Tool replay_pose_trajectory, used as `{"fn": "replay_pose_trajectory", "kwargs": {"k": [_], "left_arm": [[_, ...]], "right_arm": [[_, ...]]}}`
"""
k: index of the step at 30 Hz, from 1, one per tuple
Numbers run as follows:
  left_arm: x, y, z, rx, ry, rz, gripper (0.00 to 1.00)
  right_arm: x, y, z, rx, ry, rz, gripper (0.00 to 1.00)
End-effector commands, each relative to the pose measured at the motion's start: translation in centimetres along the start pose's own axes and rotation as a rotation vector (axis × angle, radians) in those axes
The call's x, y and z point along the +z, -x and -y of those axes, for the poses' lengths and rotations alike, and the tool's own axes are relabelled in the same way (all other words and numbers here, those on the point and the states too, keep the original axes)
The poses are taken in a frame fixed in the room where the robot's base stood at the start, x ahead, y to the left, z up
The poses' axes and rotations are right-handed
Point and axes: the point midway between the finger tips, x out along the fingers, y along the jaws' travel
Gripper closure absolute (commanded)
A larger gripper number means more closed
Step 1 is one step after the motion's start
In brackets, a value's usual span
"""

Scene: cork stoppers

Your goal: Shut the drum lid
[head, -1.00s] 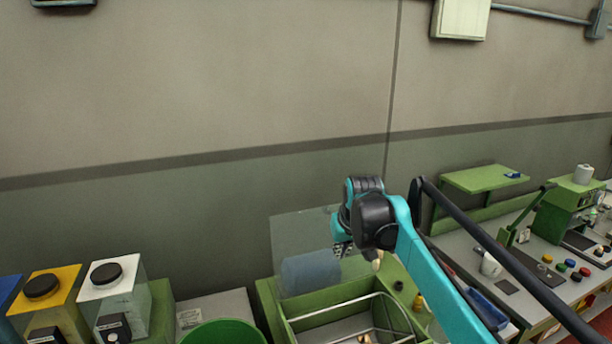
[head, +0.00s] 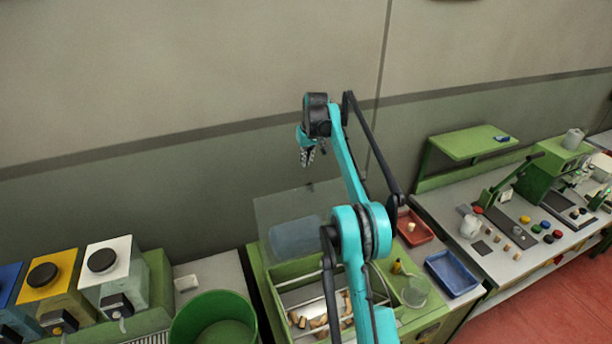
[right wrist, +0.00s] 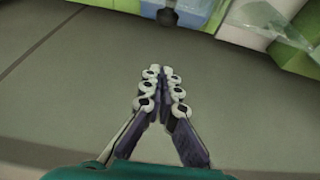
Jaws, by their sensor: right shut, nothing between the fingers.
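The drum is an open green box (head: 262,289) with a wire frame and several corks inside. Its clear lid (head: 270,212) stands raised at the back, with a small dark knob (head: 310,187) at its top edge. A pale blue cylinder shape shows through the lid. My right gripper (head: 307,163) is shut and empty, pointing down just above the knob in the picture, apart from it. In the right wrist view its fingertips (right wrist: 160,73) are together, and a dark round knob (right wrist: 166,16) shows beyond them. My right arm covers part of the drum. My left gripper is out of view.
A green bin (head: 213,322) stands left of the drum, with hoppers (head: 108,267) further left. A blue tray (head: 452,274), a red tray (head: 414,229) and a cluttered workbench (head: 500,245) are at the right. The wall is close behind.

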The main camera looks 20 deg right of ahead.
Motion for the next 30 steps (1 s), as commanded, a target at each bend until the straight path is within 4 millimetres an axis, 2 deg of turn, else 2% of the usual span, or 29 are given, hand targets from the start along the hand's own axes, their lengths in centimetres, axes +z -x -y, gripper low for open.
{"fn": "replay_pose_trajectory", "kwargs": {"k": [3,11,12,21,30], "left_arm": [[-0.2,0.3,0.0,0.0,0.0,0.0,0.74],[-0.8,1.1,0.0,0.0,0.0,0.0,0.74],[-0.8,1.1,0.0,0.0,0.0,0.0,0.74],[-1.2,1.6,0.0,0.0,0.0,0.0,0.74],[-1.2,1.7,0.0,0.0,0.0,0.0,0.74]], "right_arm": [[0.0,-2.5,0.0,0.0,0.001,0.0,1.0],[-0.1,-7.5,0.1,0.0,0.001,-0.001,1.0],[0.4,-6.9,0.0,0.001,0.0,-0.001,1.0],[3.0,-6.1,0.0,0.001,-0.001,-0.001,1.0],[3.8,-5.9,0.0,0.0,0.0,-0.001,1.0]]}}
